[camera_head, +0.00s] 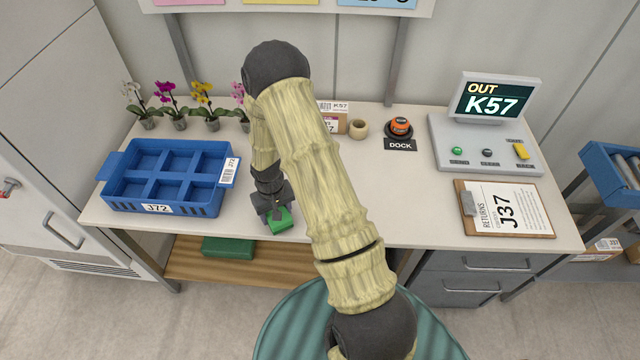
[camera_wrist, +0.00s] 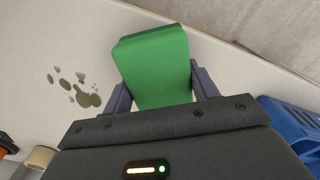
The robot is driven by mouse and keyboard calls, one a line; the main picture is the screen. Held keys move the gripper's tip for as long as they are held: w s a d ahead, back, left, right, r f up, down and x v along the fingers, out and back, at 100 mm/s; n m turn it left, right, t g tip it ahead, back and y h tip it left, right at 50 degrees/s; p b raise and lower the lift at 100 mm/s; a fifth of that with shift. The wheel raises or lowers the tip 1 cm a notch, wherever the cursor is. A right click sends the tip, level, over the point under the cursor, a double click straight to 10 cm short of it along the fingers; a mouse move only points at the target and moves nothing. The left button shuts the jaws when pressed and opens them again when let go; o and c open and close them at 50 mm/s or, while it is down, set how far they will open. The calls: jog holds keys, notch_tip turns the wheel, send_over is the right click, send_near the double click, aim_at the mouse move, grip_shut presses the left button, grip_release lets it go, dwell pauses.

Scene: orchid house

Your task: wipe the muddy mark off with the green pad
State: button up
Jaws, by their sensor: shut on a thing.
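The green pad (camera_head: 279,221) is in my gripper (camera_head: 272,212), low over the front part of the bench, right of the blue crate. In the wrist view the green pad (camera_wrist: 153,65) sits between the two fingers of my gripper (camera_wrist: 157,85), which are shut on its sides. The muddy mark (camera_wrist: 85,92) shows in the wrist view as several olive-brown spots on the pale bench top, left of the pad and apart from it. In the head view the mark is not visible; my arm covers part of the bench there. I cannot tell whether the pad touches the bench.
A blue crate (camera_head: 214,207) labelled J72 stands left of my gripper. Potted orchids (camera_head: 213,123) line the back edge. A dock with an orange-topped thing (camera_head: 399,127), a beige ring (camera_head: 358,129), a console (camera_head: 485,148) and a J37 clipboard (camera_head: 465,222) are to the right.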

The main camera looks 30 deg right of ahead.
jog(key=s+d+r+m+p, duration=0.1)
jog(key=d+r+m+p, duration=0.2)
jog(key=d, duration=1)
notch_tip(320, 180, up, 4)
jog(key=m, duration=0.3)
jog(key=shift+s+d+f+m+p, duration=0.2)
jog(key=shift+s+d+m+p, duration=0.1)
jog(key=shift+s+p, duration=0.1)
